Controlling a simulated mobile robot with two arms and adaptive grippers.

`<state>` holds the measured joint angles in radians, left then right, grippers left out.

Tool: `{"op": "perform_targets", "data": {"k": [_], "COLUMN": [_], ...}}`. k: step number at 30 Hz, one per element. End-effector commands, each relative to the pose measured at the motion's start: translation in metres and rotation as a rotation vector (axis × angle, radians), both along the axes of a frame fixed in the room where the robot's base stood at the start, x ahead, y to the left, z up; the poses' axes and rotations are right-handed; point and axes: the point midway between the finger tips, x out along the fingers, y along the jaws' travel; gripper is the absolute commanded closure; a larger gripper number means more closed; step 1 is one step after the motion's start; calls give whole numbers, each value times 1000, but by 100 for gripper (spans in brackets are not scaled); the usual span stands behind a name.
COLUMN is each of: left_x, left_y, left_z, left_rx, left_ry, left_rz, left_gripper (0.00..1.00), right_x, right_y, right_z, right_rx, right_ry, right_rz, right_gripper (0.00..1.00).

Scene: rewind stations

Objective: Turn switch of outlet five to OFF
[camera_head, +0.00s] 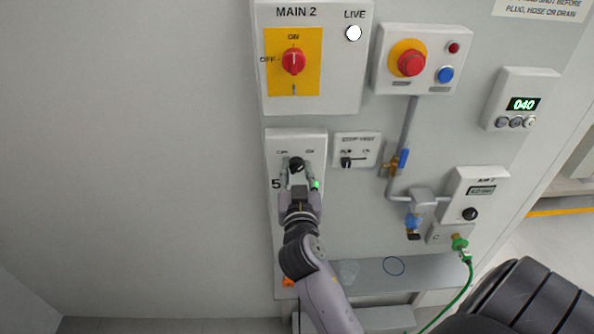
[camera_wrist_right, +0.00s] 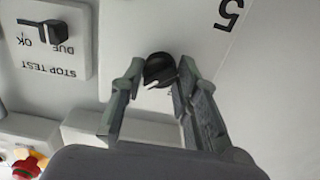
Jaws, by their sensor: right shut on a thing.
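The switch of outlet five is a round black knob (camera_head: 296,164) on a white box (camera_head: 311,139) marked 5. My right gripper (camera_head: 298,173) reaches up to it from below, with one finger on each side. In the right wrist view the knob (camera_wrist_right: 159,69) sits between the fingertips of the gripper (camera_wrist_right: 155,80), which are shut on it. A pale pointer mark shows on the knob. The labels above the knob are partly hidden and too small to read. My left gripper is not in view.
Above is the MAIN 2 box with a red rotary switch (camera_head: 293,61). To the right are the STOP TEST box (camera_head: 357,149), a red emergency button (camera_head: 411,63), and a pipe with a blue valve handle (camera_head: 403,159). A shelf (camera_head: 430,272) juts out below. The wall at left is bare.

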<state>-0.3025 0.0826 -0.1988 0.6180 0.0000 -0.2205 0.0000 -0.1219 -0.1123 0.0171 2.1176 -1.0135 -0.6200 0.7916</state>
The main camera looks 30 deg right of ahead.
Motion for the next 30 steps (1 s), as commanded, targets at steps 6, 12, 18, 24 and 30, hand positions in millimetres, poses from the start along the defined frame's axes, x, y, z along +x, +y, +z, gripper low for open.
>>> {"op": "perform_targets", "data": {"k": [6, 12, 18, 24, 30], "left_x": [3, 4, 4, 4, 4], "left_y": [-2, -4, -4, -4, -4], "left_z": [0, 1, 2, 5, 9], "left_rx": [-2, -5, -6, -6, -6], "left_ry": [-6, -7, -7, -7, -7], "left_rz": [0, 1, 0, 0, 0], "left_gripper": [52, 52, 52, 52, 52], "right_x": [0, 0, 0, 0, 0], "right_y": [0, 0, 0, 0, 1], "right_z": [0, 1, 1, 1, 2], "right_rx": [-1, -23, -102, -239, -402], "right_ry": [-1, 13, 61, 145, 243], "right_rz": [1, 0, 0, -1, 1], "right_gripper": [99, 99, 99, 99, 99]}}
